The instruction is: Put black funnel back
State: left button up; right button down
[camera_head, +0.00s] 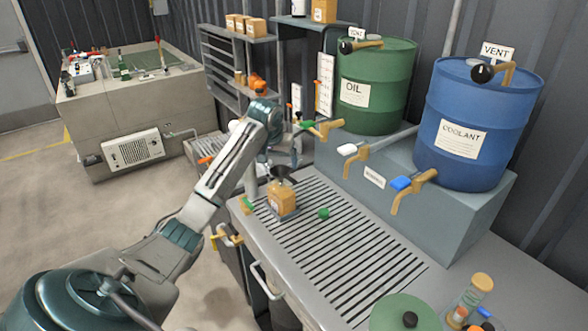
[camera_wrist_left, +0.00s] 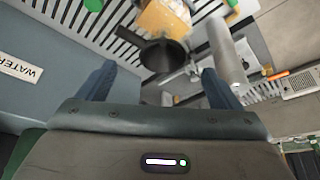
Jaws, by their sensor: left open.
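The black funnel (camera_head: 281,176) sits in the top of a small tan container (camera_head: 283,201) on the slatted counter grate. In the left wrist view, the funnel (camera_wrist_left: 163,55) faces me with its wide mouth, and part of the tan container (camera_wrist_left: 160,17) shows behind it. My left gripper (camera_wrist_left: 158,84) is open and empty, with its two fingers on either side of the funnel's line and the funnel ahead of the tips. In the head view my left gripper (camera_head: 284,155) is just above the funnel and partly hidden by the wrist. My right gripper is out of view.
A green cap (camera_head: 323,213) lies on the grate beside the container. Taps below the green oil drum (camera_head: 373,90) and blue coolant drum (camera_head: 470,125) jut over the counter. A grey cylinder (camera_wrist_left: 228,58) stands near one finger. The grate's front part is clear.

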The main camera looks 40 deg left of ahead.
aim_at(280, 170)
pick_arm(q)
jog(key=shift+w+a+f+p, duration=0.15)
jog(key=shift+w+f+p, duration=0.2)
jog(key=shift+w+f, duration=0.2)
jog(key=f, duration=0.1)
jog(key=f+p, duration=0.1)
jog(key=shift+a+f, duration=0.35)
jog(key=shift+w+f, duration=0.2)
jog(key=shift+f, duration=0.1)
jog(key=shift+w+a+f+p, duration=0.1)
jog(key=shift+w+f+p, duration=0.1)
jog(key=shift+w+p, duration=0.1)
jog(key=p+x, duration=0.2)
jog(key=x, duration=0.2)
jog(key=shift+w+a, duration=0.15)
jog(key=shift+a, duration=0.05)
jog(key=shift+w+a+f, duration=0.1)
jog(key=shift+f, duration=0.25)
jog(key=shift+c, duration=0.3)
jog(key=c, duration=1)
jog(key=shift+c, duration=0.4)
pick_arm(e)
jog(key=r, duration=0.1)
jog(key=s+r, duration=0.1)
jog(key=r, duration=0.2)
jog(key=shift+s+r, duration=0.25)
